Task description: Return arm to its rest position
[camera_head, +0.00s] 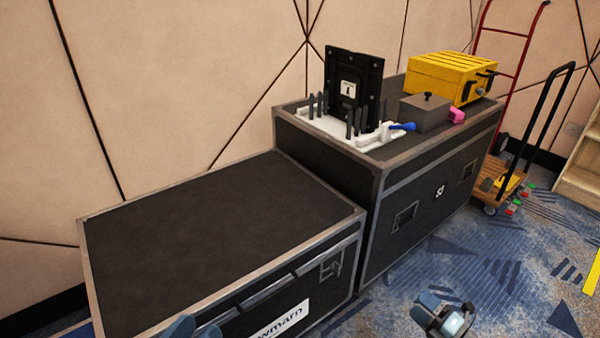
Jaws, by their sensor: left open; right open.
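My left gripper (194,329) shows only as two blue-grey parts at the bottom edge of the head view, in front of the low case. The rest of it is cut off by the frame. My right gripper (444,314) is at the bottom, right of centre, above the blue carpet and in front of the taller case. It is open and I see nothing held in it. Both grippers are well apart from the objects on the taller case.
The low black case (215,225) has a bare top. The taller case (405,160) bears a black panel (352,85) in a white stand, a yellow box (445,75), a grey box (424,113) and a blue-handled tool (402,126). A red-framed cart stands at right.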

